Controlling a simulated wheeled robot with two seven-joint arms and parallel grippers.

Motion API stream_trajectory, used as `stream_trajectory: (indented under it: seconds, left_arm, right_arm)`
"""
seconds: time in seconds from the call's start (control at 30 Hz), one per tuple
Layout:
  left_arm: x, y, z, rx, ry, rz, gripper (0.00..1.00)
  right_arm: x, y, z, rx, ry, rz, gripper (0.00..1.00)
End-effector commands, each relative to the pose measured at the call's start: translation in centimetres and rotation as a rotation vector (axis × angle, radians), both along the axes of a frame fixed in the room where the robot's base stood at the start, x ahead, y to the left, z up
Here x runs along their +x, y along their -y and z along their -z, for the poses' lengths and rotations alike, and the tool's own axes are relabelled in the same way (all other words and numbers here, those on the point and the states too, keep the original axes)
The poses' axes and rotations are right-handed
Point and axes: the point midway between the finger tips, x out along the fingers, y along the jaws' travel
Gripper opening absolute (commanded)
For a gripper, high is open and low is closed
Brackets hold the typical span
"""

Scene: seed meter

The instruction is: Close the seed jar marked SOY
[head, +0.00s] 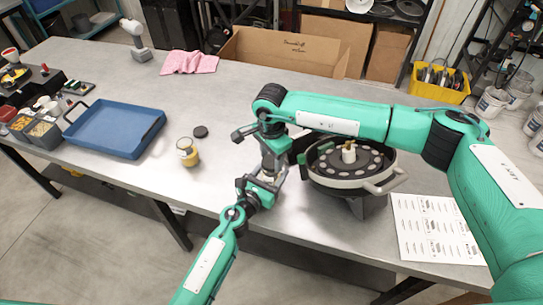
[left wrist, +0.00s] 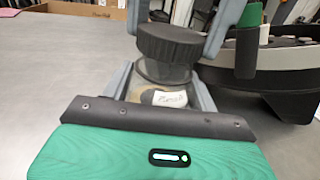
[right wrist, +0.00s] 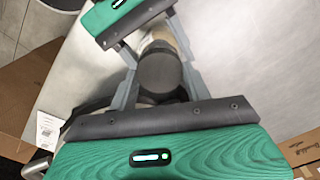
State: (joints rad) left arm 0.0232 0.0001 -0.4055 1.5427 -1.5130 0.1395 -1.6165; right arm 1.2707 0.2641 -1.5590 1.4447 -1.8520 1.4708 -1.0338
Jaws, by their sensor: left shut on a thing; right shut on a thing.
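A glass jar with a dark ribbed lid (left wrist: 168,45) stands between my grippers at the table's front edge. Its white label (left wrist: 171,98) is tilted and I cannot read it. My left gripper (head: 262,187) is shut on the jar body. My right gripper (head: 272,150) comes from above and is shut on the lid, which shows from above in the right wrist view (right wrist: 160,72). The lid sits over the jar mouth; I cannot tell whether it is fully seated. Another jar (head: 188,153) with yellow contents stands open to the left, its dark lid (head: 201,131) lying beside it.
The round seed meter (head: 350,185) stands close to the right of my grippers. Paper sheets (head: 437,228) lie at right. A blue tray (head: 115,128) and seed bins (head: 40,132) are at left. A pink cloth (head: 190,62) and cardboard box (head: 285,52) are behind.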

Motion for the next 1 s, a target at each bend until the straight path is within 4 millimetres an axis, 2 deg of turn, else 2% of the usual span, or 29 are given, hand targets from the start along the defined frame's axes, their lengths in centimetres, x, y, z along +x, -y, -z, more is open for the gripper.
stream_trajectory:
  seconds: [0.57,0.6,0.67,0.77,1.0]
  left_arm:
    - [0.0,0.0,0.0,0.0,0.0,0.0,0.18]
    - [0.0,0.0,0.0,0.0,0.0,0.0,0.0]
    - [0.0,0.0,0.0,0.0,0.0,0.0,0.0]
    - [0.0,0.0,0.0,0.0,0.0,0.0,0.0]
    - [0.0,0.0,0.0,0.0,0.0,0.0,0.0]
  right_arm:
    - [0.0,0.0,1.1,-0.001,-0.001,0.0,0.28]
    - [0.0,0.0,1.1,0.0,0.0,0.001,0.28]
    - [0.0,0.0,1.1,0.0,0.0,0.01,0.28]
    - [0.0,0.0,1.1,0.0,-0.001,0.073,0.28]
    - [-0.1,0.0,1.2,0.001,-0.001,0.435,0.28]
